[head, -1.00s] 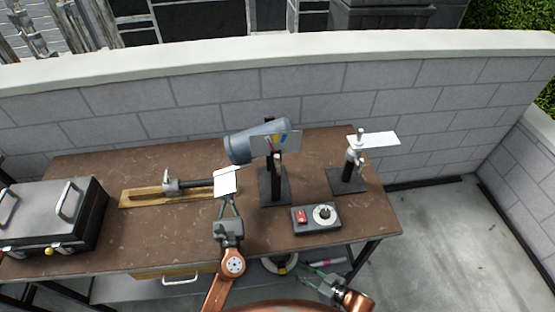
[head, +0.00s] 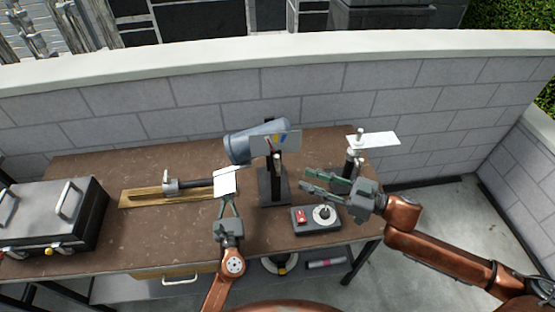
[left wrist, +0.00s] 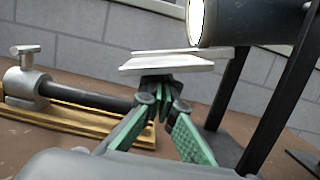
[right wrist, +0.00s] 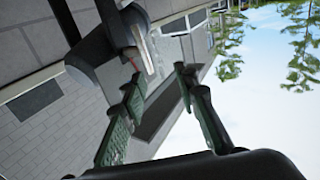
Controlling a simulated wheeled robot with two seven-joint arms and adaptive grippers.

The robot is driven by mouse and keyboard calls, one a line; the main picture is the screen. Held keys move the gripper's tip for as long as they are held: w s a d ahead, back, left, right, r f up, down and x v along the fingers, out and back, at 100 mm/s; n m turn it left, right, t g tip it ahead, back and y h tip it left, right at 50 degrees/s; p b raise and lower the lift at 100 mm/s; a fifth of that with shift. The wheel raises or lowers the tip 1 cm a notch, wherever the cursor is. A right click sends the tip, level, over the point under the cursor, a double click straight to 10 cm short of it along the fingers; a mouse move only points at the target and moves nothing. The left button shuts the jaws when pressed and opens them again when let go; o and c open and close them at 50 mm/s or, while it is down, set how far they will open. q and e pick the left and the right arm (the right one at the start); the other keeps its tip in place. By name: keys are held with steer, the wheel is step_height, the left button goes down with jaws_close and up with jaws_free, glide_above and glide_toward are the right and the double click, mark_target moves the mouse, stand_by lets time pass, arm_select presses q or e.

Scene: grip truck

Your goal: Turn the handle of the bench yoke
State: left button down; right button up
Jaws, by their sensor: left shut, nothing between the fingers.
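Which fixture is the bench yoke I cannot tell for sure. A clamp fixture with a dark rod (head: 196,182) lies on a wooden board (head: 140,197), with a white plate (head: 225,182) at its right end. My left gripper (head: 226,202) is shut and empty at the lower edge of that plate. In the left wrist view its fingertips (left wrist: 158,86) meet just below a pale plate (left wrist: 168,66); contact is unclear. A blue-grey cylinder (head: 245,145) sits on a dark stand (head: 275,190). My right gripper (head: 304,180) is open and empty, above the control box and before the right stand.
The control box (head: 322,227) has a red switch and a round dial (head: 324,214). A white plate (head: 379,139) tops the right stand. A dark case (head: 84,215) stands at the left. A block wall (head: 200,112) runs behind the table. The table's front middle is clear.

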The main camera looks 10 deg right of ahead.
mark_target(277, 163)
steer(key=shift+t+h, duration=0.3)
steer(key=x, duration=0.4)
steer(key=w+x, duration=0.1)
steer(key=x, duration=0.2)
steer(key=d+r+x, duration=0.1)
steer(key=x, duration=0.3)
steer(key=shift+w+a, duration=0.2)
steer(key=shift+w, duration=0.4)
steer(key=shift+c, duration=0.2)
jaws_close()
